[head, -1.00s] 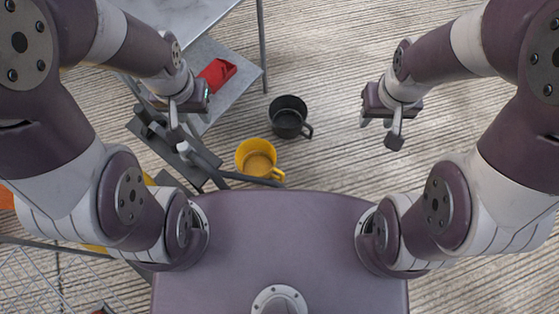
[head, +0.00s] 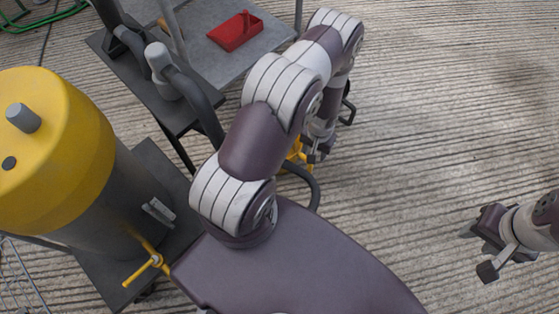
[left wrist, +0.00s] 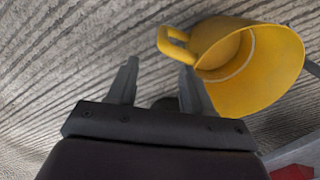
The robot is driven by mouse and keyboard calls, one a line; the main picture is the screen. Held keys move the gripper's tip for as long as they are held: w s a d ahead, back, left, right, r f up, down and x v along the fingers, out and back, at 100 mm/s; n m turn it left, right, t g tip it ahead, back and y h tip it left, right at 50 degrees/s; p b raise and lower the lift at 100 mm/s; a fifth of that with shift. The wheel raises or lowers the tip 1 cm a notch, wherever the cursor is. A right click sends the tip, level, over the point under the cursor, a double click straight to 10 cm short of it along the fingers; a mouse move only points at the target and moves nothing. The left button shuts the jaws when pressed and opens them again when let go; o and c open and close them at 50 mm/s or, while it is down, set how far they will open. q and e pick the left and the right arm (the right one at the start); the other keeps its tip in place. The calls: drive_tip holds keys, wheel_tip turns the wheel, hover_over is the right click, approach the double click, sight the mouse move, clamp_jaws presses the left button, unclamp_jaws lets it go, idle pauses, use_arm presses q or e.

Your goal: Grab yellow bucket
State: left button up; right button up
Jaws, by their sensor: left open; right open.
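The yellow bucket (head: 297,152) is on the ground in the head view, mostly hidden behind my left arm. It looks like a mug with a side handle; in the left wrist view the bucket (left wrist: 265,75) fills the upper right. My left gripper (left wrist: 158,78) is open. I cannot tell whether the finger touches. In the head view this gripper (head: 318,152) is beside the bucket. My right gripper (head: 478,251) is open and empty at the right, away from the bucket.
A grey metal cart (head: 265,62) carries a red tray (head: 236,31). A large yellow-and-grey tank (head: 50,150) stands at left. The ribbed ground (head: 430,120) at right is clear.

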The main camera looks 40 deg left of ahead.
sight(310, 168)
use_arm(q)
wheel_tip(310, 168, down, 8)
drive_tip(key=b, duration=0.4)
drive_tip(key=shift+s+f+b, duration=0.1)
drive_tip(key=shift+b, duration=0.2)
wheel_tip(310, 168, down, 5)
drive_tip(key=b, duration=0.4)
drive_tip(key=shift+s+a+f+b, duration=0.1)
drive_tip(key=shift+a+b, duration=0.05)
drive_tip(key=shift+b, duration=0.2)
drive_tip(key=shift+r, duration=0.2)
clamp_jaws()
